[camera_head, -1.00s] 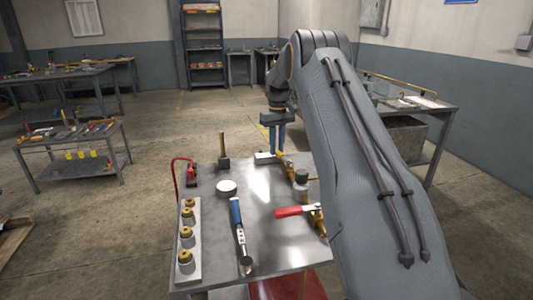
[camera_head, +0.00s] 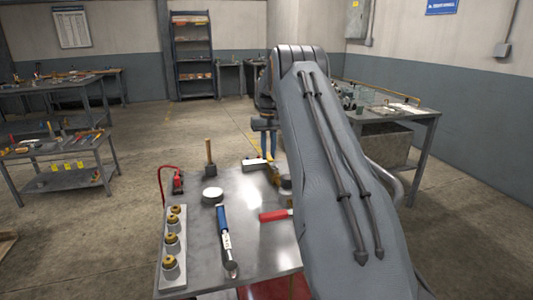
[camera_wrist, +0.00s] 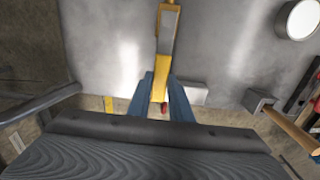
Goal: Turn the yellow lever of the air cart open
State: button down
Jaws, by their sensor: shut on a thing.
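The yellow lever (camera_wrist: 167,40) shows in the wrist view as a long yellow bar with a grey patch, over the grey cart top. In the head view a bit of it shows (camera_head: 273,170) at the far edge of the cart top (camera_head: 252,245). My gripper (camera_wrist: 166,85), with blue fingers, is shut on the lever's near end; in the head view it (camera_head: 276,146) points down there. A small red tip shows between the fingers. My arm hides the cart's right side and part of the lever in the head view.
A white block (camera_head: 256,164) sits beside the lever. A mallet (camera_head: 210,158), white disc (camera_head: 212,195), blue-handled tool (camera_head: 223,225), red handle (camera_head: 274,216) and a rack of brass-topped fittings (camera_head: 172,243) are on the cart. Side tables stand left and right; open floor lies beyond.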

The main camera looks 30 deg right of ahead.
aim_at(269, 156)
jog(key=c, duration=1.6)
grip_release()
jog(key=shift+d, duration=0.15)
jog(key=shift+r, duration=0.15)
jog(key=shift+r, duration=0.3)
jog(key=shift+r+b, duration=0.6)
jog(key=shift+r, duration=2.9)
